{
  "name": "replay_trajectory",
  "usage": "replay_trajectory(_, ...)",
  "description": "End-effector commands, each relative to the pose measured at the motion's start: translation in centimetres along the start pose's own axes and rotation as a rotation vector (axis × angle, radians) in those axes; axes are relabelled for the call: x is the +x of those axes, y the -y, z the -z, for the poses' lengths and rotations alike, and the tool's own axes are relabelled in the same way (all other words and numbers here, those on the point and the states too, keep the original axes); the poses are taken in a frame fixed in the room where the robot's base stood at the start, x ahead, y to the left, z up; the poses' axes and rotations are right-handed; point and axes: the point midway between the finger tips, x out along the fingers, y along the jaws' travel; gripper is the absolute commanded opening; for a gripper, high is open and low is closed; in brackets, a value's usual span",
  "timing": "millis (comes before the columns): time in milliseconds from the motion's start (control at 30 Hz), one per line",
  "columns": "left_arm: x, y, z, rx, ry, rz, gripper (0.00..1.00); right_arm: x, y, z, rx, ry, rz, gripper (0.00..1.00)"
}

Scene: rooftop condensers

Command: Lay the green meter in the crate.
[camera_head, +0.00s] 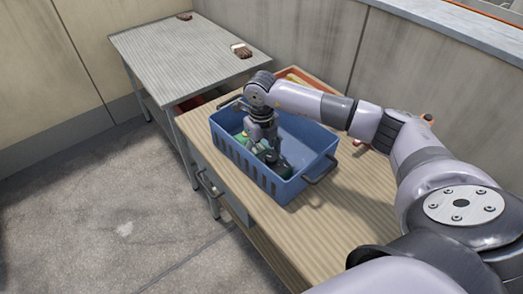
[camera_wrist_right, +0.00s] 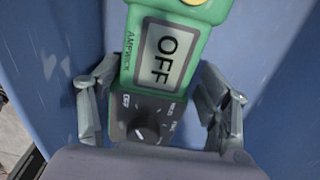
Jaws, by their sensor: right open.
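The blue crate (camera_head: 245,172) stands on the wooden-topped workbench. My right gripper (camera_head: 270,153) reaches down inside it. The green meter (camera_wrist_right: 178,55) is in the crate, with its display reading OFF and a black dial panel below. In the head view only bits of green (camera_head: 284,168) show around my gripper. In the right wrist view the open fingers (camera_wrist_right: 158,108) stand on either side of the meter's dial end, apart from it. My left gripper is not in view.
An orange-rimmed tray (camera_head: 318,82) lies behind the crate, partly hidden by my right arm. A grey table (camera_head: 185,50) at the back left holds a brush-like item (camera_head: 241,51). A concrete wall (camera_head: 430,85) runs behind the workbench. The floor at left is clear.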

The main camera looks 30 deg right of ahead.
Motion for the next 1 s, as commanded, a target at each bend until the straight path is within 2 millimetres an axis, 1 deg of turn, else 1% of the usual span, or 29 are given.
replay_trajectory(33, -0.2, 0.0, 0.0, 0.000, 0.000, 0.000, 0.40, -0.5, 0.0, -0.1, 0.000, 0.002, 0.000, 0.71)
replay_trajectory(67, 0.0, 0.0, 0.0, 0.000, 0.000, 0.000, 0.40, -0.7, 0.0, -0.1, 0.000, 0.003, 0.000, 0.71)
replay_trajectory(167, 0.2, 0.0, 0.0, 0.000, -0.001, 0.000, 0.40, -2.3, 0.0, -0.1, 0.000, 0.006, 0.001, 0.71)
replay_trajectory(400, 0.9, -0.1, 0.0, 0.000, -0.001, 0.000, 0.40, -7.6, 0.0, -0.1, 0.000, 0.007, 0.001, 0.71)
replay_trajectory(500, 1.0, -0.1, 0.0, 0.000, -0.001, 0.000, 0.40, -9.4, 0.0, -0.1, 0.000, 0.005, 0.001, 0.71)
replay_trajectory(600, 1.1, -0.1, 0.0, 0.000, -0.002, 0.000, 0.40, -10.9, 0.0, -0.1, 0.000, 0.003, 0.000, 0.71)
replay_trajectory(700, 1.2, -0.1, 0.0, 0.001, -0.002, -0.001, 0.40, -11.7, 0.0, -0.1, 0.000, 0.002, 0.000, 0.71)
replay_trajectory(800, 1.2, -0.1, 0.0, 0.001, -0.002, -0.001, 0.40, -12.2, 0.0, 0.0, 0.000, 0.001, 0.000, 0.71)
replay_trajectory(1000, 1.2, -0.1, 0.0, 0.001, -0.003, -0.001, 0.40, -12.2, 0.0, 0.0, 0.000, 0.000, 0.000, 0.71)
